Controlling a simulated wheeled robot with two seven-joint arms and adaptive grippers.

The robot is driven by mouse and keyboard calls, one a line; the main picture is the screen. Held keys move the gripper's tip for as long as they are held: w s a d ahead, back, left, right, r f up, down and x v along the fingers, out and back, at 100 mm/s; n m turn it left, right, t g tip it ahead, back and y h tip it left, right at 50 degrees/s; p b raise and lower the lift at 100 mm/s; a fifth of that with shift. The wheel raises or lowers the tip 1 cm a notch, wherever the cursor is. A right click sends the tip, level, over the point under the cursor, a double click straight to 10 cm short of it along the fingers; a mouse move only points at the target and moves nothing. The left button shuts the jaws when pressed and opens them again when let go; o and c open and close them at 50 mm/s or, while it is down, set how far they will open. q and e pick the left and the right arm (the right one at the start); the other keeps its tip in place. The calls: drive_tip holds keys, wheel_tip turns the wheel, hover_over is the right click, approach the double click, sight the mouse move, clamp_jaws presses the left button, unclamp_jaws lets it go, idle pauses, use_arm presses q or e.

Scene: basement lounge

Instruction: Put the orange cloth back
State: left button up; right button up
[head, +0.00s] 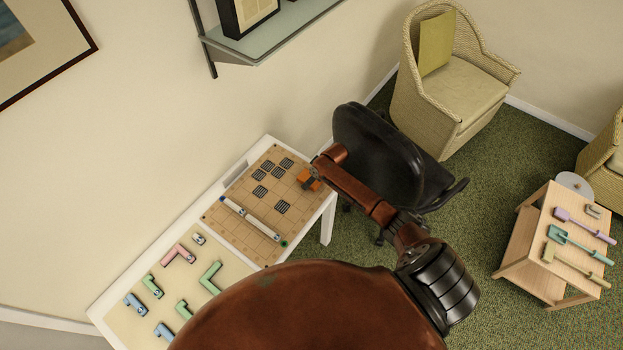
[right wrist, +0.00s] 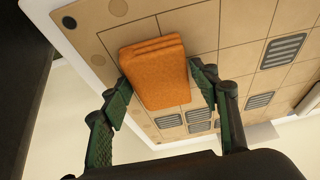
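The folded orange cloth (right wrist: 158,82) is at the edge of a tan gridded board (head: 228,195) on the white table. In the head view the cloth (head: 306,182) shows only in part beside the end of my right arm. My right gripper (right wrist: 156,72) has its two green fingers spread, one on each side of the cloth. The fingers look open; I cannot tell whether either touches the cloth. My left gripper is not in view.
The board carries several dark slotted vents and a white bar (head: 252,220). Coloured L-shaped pieces (head: 178,254) lie on the table's near part. A black office chair (head: 378,160) stands close behind my right arm. A small wooden table (head: 530,240) with toy tools is at right.

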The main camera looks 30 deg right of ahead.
drive_tip(key=shift+o, duration=0.7)
drive_tip(key=shift+s+d+r, duration=0.1)
drive_tip(key=shift+s+r, duration=0.05)
drive_tip(key=shift+r, duration=0.4)
drive_tip(key=p+v, duration=0.1)
drive_tip(key=v, duration=1)
drive_tip(key=shift+r, duration=0.1)
